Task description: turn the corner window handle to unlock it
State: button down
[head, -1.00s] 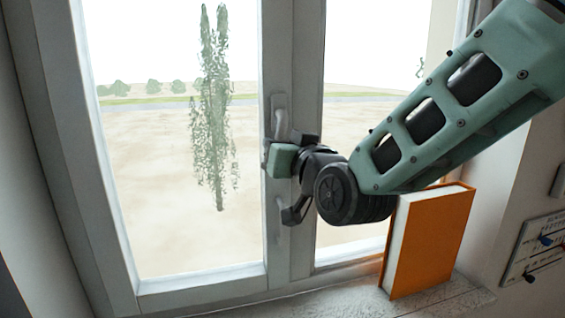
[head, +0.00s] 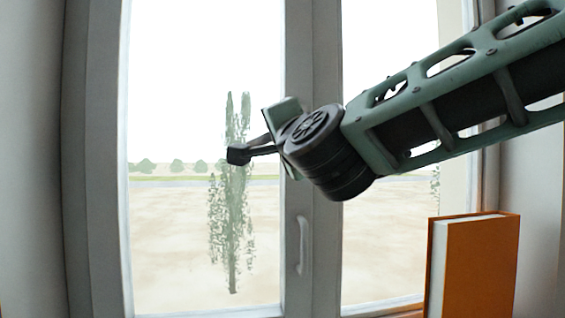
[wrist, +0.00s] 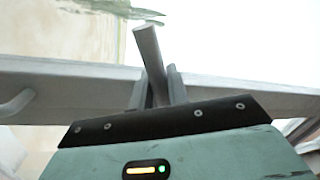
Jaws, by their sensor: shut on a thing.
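In the wrist view a grey bar-like handle (wrist: 149,48) stands between the two fingers of my gripper (wrist: 159,86), which is shut on it. The handle's free end sticks out past the fingertips, across the window post and over the glass. In the head view my gripper (head: 283,113) is in front of the upper part of the middle post, and its fingers and the held handle are hidden behind the wrist. A second, pale handle (head: 302,246) sits upright lower on the post. It also shows at the left edge of the wrist view (wrist: 14,104).
An orange book (head: 478,266) stands upright at the lower right, below my arm and apart from it. The window post (head: 315,200) runs between two glass panes. Trees and pale ground show outside. The space left of my gripper is clear.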

jog(key=m+b, duration=0.1)
jog(key=m, duration=0.1)
jog(key=r+m+h+b, duration=0.1)
jog(key=m, duration=0.1)
jog(key=shift+a+r+t, duration=0.15)
jog(key=shift+a+t, duration=0.05)
jog(key=shift+t, duration=0.1)
jog(key=shift+r+m+h+b, duration=0.3)
jog(key=shift+r+m+b, duration=0.25)
jog(key=shift+m, duration=0.55)
jog(key=shift+r, duration=0.1)
jog(key=c, duration=1.4)
grip_release()
jog(key=shift+s, duration=0.15)
jog(key=b+v, duration=0.1)
jog(key=v, duration=0.7)
jog(key=b+v, duration=0.2)
jog(key=v, duration=0.7)
jog(key=shift+s+f+b, duration=0.1)
jog(key=shift+f+b, duration=0.15)
jog(key=shift+b, duration=0.05)
